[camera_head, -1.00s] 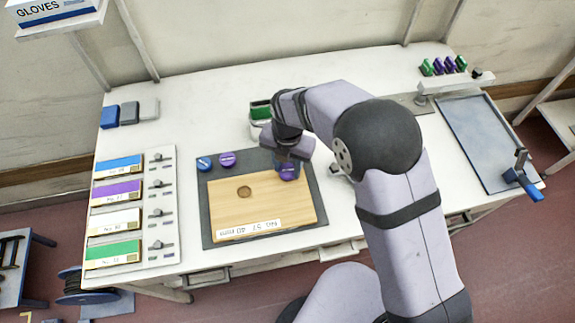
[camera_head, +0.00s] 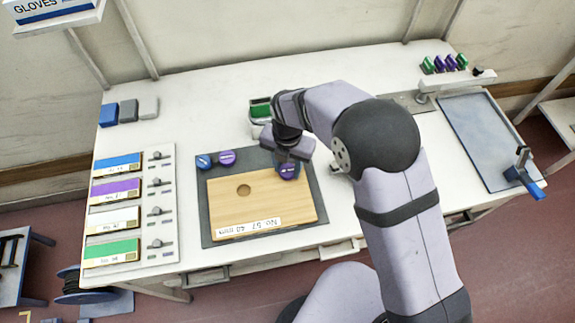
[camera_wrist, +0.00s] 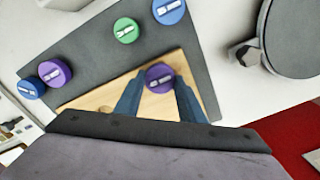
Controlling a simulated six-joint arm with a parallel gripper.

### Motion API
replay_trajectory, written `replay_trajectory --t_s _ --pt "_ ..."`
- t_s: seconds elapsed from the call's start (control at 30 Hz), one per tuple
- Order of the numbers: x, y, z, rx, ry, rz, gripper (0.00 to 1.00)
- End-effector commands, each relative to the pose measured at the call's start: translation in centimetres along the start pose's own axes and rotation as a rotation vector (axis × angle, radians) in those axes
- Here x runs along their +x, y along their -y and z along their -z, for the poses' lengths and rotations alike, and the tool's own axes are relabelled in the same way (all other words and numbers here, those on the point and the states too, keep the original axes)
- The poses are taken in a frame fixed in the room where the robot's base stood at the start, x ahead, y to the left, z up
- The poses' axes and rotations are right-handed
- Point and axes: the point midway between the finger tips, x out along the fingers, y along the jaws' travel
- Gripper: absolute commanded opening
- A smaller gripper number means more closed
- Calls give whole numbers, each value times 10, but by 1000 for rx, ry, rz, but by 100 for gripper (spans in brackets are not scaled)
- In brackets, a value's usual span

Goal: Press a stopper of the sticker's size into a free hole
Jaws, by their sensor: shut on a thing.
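A wooden board (camera_head: 270,205) lies on a dark grey mat (camera_head: 208,222). A sticker (camera_head: 250,228) on its near edge seems to read "No 57 40 mm". An empty round hole (camera_head: 244,190) shows left of the board's middle. My gripper (camera_wrist: 160,92) is shut on a purple stopper (camera_wrist: 160,78) at the board's far right corner; the stopper also shows in the head view (camera_head: 288,171). Whether it sits in a hole there is hidden. A blue stopper (camera_head: 204,161) and another purple stopper (camera_head: 227,157) stand on the mat's far left. A green stopper (camera_wrist: 126,30) and another blue one (camera_wrist: 170,10) show in the wrist view.
Blue, purple, white and green labelled cards (camera_head: 115,188) stand in a panel at left. A container with green contents (camera_head: 260,108) is behind my gripper. Several green and purple pieces (camera_head: 444,64) stand at the back right, near a grey tray (camera_head: 455,112).

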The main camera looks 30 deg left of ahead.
Motion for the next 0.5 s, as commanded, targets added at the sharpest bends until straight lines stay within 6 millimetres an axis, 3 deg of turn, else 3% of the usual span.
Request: replay_trajectory --t_s 0.37,0.4,0.5 --pt "2 0 0 0 0 0 14" --pt "2 0 0 0 0 0 41" --pt "2 0 0 0 0 0 58"
